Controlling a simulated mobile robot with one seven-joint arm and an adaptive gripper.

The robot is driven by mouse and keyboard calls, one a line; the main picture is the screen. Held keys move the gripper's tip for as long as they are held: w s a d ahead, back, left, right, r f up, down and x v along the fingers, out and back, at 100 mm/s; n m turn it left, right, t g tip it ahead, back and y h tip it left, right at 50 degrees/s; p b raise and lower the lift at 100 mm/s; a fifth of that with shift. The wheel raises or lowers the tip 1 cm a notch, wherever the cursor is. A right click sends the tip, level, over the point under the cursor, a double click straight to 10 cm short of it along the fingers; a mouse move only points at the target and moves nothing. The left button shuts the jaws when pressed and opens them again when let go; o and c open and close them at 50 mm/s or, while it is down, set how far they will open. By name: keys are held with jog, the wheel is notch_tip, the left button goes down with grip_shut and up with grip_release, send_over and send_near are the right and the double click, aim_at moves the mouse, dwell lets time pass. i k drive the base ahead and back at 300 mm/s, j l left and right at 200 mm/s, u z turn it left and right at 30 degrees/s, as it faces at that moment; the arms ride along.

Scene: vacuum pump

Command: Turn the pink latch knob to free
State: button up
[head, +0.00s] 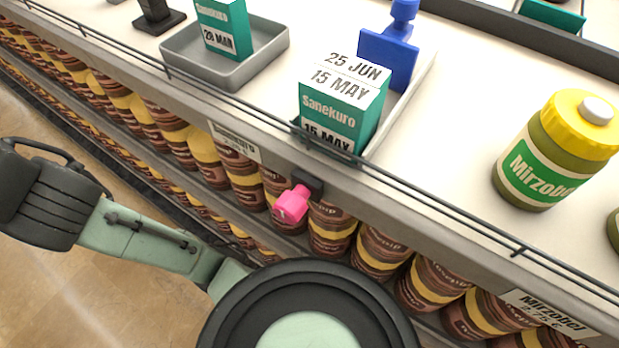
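The pink latch knob (291,205) sticks out from a small dark mount (307,184) on the front edge of the shelf, just below the wire rail. It points down and to the left, with a pale mark on its end face. My gripper does not show; nothing of mine touches the knob. My arm's pale green link (150,240) and dark joint (45,195) are at the left, apart from the knob. A round dark joint of mine (308,310) fills the bottom middle, below the knob.
A teal Sanekuro box (342,100) stands behind the rail above the knob, beside a blue handled thing (388,58). A grey tray (270,57) holds another teal box (224,28). A yellow-lidded Mirzobel jar (540,160) stands right. Brown jars (332,228) crowd the shelf below. Floor (75,300) shows lower left.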

aim_at(291, 206)
jog(key=k+l+z, duration=0.1)
jog(key=k+z, duration=0.15)
jog(key=k, duration=0.3)
jog(key=k+l+z, duration=0.2)
jog(key=k, duration=0.35)
